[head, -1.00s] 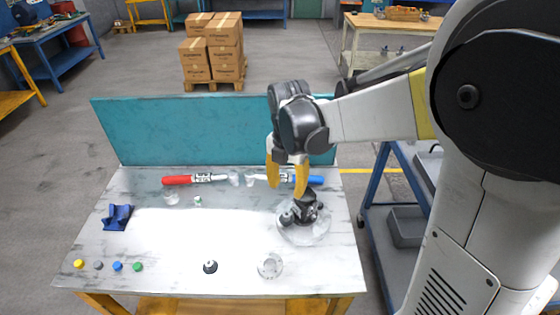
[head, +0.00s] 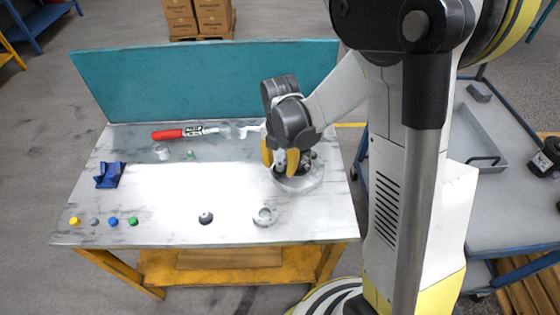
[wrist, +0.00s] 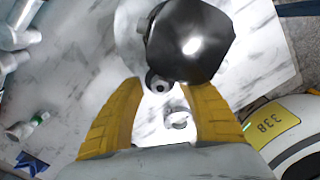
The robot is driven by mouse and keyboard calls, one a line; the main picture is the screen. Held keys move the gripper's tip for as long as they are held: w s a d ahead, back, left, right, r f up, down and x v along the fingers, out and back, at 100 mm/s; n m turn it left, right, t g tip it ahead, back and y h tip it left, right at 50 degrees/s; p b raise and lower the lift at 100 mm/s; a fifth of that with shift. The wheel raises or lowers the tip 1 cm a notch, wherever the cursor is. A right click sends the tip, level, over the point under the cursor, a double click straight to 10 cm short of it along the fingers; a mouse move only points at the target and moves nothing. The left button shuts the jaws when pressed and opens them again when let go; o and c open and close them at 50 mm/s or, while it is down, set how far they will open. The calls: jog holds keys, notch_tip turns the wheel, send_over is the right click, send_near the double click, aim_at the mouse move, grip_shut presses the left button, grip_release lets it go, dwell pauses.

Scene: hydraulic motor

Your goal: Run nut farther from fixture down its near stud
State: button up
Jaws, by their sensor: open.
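My gripper (head: 280,166) is open, with its yellow fingers pointing down at the dark motor assembly (head: 308,165) on the right of the table. In the wrist view my gripper (wrist: 162,92) has a small dark round part with a bright centre (wrist: 158,84) between its fingertips, with gaps on both sides. It looks like a nut on a stud; I cannot tell contact or how far down it sits. A large black motor body (wrist: 190,38) stands just beyond it. The motor rests on a pale round base (head: 304,184). The blue fixture (head: 110,175) stands at the table's left.
A pale ring part (head: 265,216) and a small dark part (head: 205,217) lie near the front edge. Several coloured caps (head: 112,221) line the front left. A red-handled tool (head: 180,132) lies at the back before the teal panel (head: 205,85). The table's middle is clear.

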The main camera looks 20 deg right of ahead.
grip_shut()
jog(key=m+b, duration=0.1)
jog(key=m, duration=0.3)
jog(key=shift+f+m, duration=0.15)
jog(key=shift+m, duration=0.75)
jog(key=m, duration=0.5)
jog(key=shift+b, duration=0.3)
jog(key=shift+c, duration=1.6)
grip_release()
